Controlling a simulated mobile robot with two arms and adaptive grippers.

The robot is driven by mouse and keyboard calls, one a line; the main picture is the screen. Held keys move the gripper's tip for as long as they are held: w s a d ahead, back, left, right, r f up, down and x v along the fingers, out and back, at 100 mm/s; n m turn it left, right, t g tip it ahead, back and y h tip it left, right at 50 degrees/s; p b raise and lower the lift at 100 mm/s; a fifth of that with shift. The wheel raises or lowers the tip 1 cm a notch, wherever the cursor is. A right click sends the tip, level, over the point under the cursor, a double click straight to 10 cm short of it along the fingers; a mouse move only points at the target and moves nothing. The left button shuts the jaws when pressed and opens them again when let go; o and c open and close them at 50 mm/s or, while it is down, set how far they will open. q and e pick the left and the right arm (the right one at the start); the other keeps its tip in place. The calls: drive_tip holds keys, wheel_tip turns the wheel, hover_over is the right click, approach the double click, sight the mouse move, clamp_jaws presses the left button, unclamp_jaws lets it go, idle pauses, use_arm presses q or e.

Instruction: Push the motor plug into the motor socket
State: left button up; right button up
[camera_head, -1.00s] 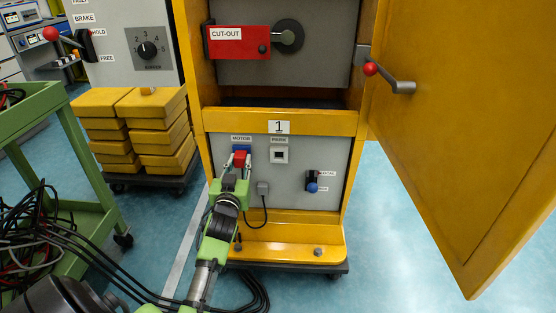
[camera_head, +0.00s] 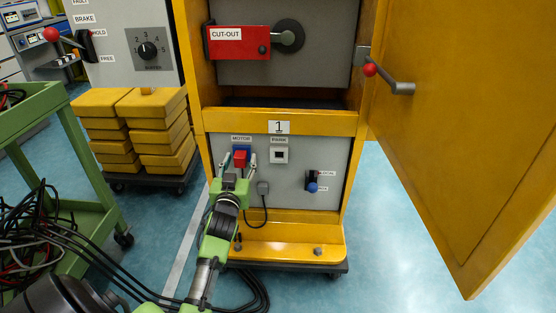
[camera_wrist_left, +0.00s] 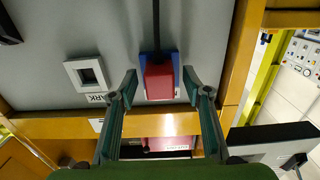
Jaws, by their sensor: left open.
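The red motor plug (camera_head: 240,159) sits at the blue motor socket (camera_head: 241,149) under the MOTOR label on the grey lower panel. In the left wrist view the red plug (camera_wrist_left: 159,81) stands in front of the blue socket (camera_wrist_left: 144,59), and a dark cable runs from it. I cannot tell how deep the plug sits. My left gripper (camera_head: 238,163) is open, with one finger on each side of the plug. In the left wrist view the fingers (camera_wrist_left: 158,82) stand apart from the plug, with gaps on both sides. My right gripper is not in view.
A square white-framed socket (camera_head: 279,155) is right of the motor socket. A blue-knobbed switch (camera_head: 312,187) is farther right. The yellow door (camera_head: 465,120) hangs open at the right. A green cart (camera_head: 75,215) and stacked yellow blocks (camera_head: 150,105) stand at the left.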

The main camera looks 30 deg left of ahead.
use_arm(q)
drive_tip(key=shift+s, duration=0.1)
drive_tip(key=v, duration=1.2)
drive_tip(key=shift+a, duration=0.1)
